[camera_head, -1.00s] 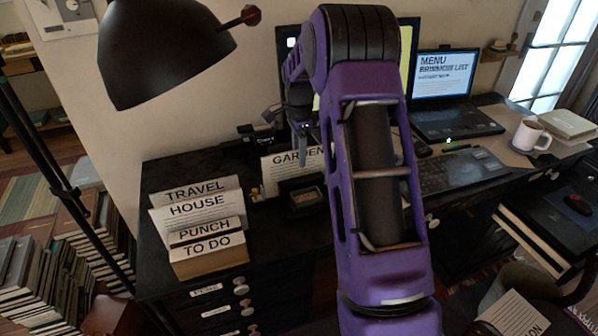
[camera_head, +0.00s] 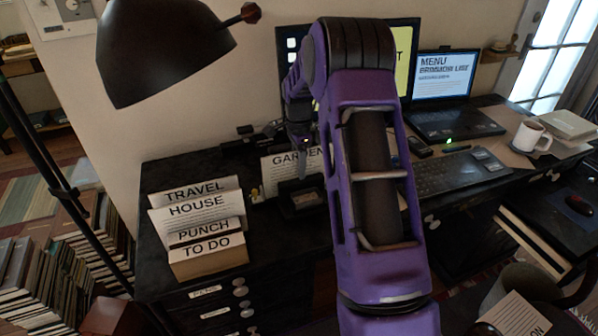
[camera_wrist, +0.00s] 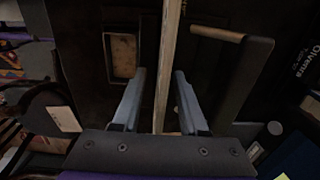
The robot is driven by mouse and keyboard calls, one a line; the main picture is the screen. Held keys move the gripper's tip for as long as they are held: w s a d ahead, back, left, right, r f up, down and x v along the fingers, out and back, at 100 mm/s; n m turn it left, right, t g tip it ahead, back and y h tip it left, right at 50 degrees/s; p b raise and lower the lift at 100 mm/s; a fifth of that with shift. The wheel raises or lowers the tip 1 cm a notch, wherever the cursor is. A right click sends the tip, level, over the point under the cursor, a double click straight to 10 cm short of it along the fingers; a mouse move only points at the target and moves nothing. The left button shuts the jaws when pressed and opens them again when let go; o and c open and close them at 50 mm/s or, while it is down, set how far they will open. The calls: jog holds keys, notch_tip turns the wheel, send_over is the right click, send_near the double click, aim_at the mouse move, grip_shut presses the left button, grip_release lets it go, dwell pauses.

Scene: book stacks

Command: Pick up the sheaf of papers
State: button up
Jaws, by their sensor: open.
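The edge runs between the fingers, with a visible gap on each side. More sheets, headed "TRAVEL", "HOUSE", "PUNCH" and "TO DO" (camera_head: 208,247), stand in a group at the desk's left. I cannot tell for certain which papers are the sheaf.
A small dark tray (camera_head: 287,208) lies just in front of the "GARDEN" papers; it also shows in the wrist view (camera_wrist: 108,60). A black lamp shade (camera_head: 160,55) hangs at upper left. The keyboard (camera_head: 445,175), laptop (camera_head: 455,122) and mug (camera_head: 528,137) are at the right.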

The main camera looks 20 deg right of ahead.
grip_shut()
dwell(0.5)
